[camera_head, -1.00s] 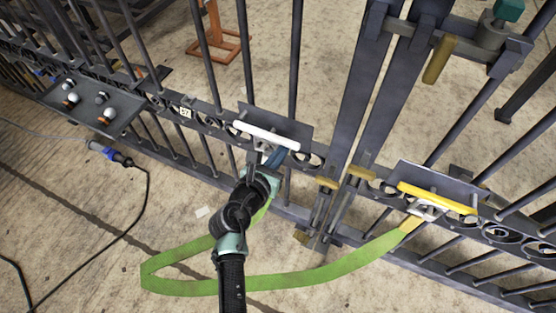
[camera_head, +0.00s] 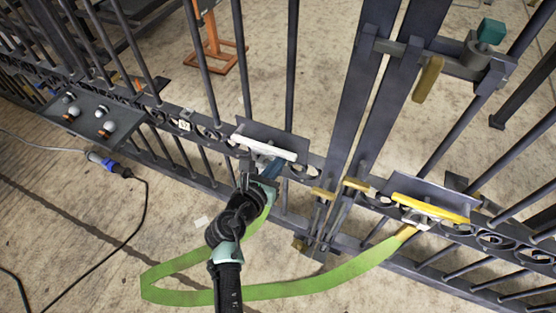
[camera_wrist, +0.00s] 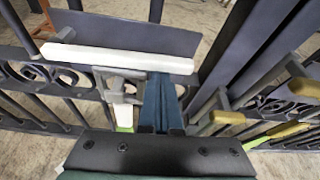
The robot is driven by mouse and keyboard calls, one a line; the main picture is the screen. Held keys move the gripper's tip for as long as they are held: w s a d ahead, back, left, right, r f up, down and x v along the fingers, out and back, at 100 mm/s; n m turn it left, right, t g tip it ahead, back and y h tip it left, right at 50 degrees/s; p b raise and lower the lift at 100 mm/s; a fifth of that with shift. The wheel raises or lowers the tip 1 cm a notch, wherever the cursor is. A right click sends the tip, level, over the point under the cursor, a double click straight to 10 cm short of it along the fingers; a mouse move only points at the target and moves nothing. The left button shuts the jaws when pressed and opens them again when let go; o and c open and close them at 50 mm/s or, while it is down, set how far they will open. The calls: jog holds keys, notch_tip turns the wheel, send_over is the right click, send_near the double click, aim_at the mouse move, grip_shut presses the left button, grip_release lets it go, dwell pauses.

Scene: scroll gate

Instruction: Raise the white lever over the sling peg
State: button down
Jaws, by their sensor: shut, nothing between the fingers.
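The white lever (camera_head: 264,147) lies nearly level along the front of a dark plate on the left gate section. It also shows in the wrist view (camera_wrist: 110,57). My gripper (camera_head: 271,170) is shut and empty. In the wrist view its blue fingers (camera_wrist: 159,98) are just below the lever's right half; I cannot tell whether they touch it. A pale metal bracket (camera_wrist: 116,88) is left of the fingers under the lever. The green sling (camera_head: 275,294) loops low from behind my gripper to the right section. The sling peg is not clearly distinguishable.
A yellow lever (camera_head: 430,207) sits on the right gate section, above the sling's other end. Vertical gate posts (camera_head: 377,85) stand between the sections. A dark plate with knobs (camera_head: 92,118) and a cable with a blue connector (camera_head: 108,164) are at left.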

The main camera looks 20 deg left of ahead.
jog(key=shift+w+r+p, duration=0.1)
jog(key=shift+r+p, duration=0.8)
jog(key=shift+r, duration=0.05)
jog(key=a+r+n+t+h+p, duration=0.1)
jog(key=a+r+n+h+p, duration=0.3)
jog(key=a+r+n+p, duration=0.6)
jog(key=shift+w+a+r+t+h+p, duration=0.15)
jog(key=shift+a+r+t+h+p, duration=0.2)
jog(key=shift+r+p, duration=0.3)
jog(key=shift+a+r, duration=0.15)
jog(key=shift+a, duration=0.05)
jog(key=s+d+p, duration=0.1)
jog(key=s+p, duration=0.3)
jog(key=s, duration=0.5)
jog(key=shift+s+f, duration=0.25)
jog(key=shift+s, duration=0.05)
